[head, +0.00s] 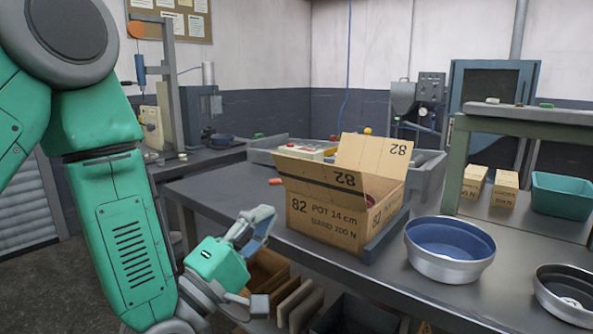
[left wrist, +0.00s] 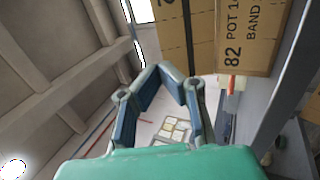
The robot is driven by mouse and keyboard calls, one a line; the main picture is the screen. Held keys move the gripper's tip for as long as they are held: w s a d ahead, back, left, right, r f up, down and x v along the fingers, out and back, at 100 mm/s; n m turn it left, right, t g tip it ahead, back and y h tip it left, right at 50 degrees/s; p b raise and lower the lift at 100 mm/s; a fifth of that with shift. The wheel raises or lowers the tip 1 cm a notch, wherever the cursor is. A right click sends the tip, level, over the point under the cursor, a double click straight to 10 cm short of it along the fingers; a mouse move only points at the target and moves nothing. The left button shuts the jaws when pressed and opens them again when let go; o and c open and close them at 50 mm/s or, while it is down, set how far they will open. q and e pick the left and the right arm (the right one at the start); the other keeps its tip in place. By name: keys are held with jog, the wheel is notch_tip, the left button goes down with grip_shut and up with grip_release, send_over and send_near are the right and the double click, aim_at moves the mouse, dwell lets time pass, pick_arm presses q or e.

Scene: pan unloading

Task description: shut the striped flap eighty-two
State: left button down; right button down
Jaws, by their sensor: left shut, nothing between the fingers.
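The cardboard box (head: 325,220), marked 82 and POT 14 cm, stands on the grey bench. Its striped flap (head: 320,173), with a dark band and an upside-down 82, is raised along the front edge. A plain flap (head: 375,155), also marked 82, stands up behind it. Something reddish shows in the opening, mostly hidden. My left gripper (head: 262,225) is shut and empty, left of the box and apart from it, near the bench's front edge.
A blue-lined metal bowl (head: 450,250) and a dark bowl (head: 566,294) stand right of the box. A teal bin (head: 562,195) and two small cartons (head: 505,189) sit under a raised green-framed shelf (head: 530,118). Cartons and panels lie below the bench front.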

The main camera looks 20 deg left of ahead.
aim_at(311, 163)
pick_arm(q)
jog(key=x, duration=1)
jog(key=shift+w+r, duration=0.2)
jog(key=shift+w, duration=0.2)
jog(key=shift+w+d+r, duration=0.2)
jog(key=shift+w+d, duration=0.05)
jog(key=shift+w, duration=0.1)
pick_arm(e)
jog(key=shift+r, duration=0.1)
jog(key=shift+r, duration=0.15)
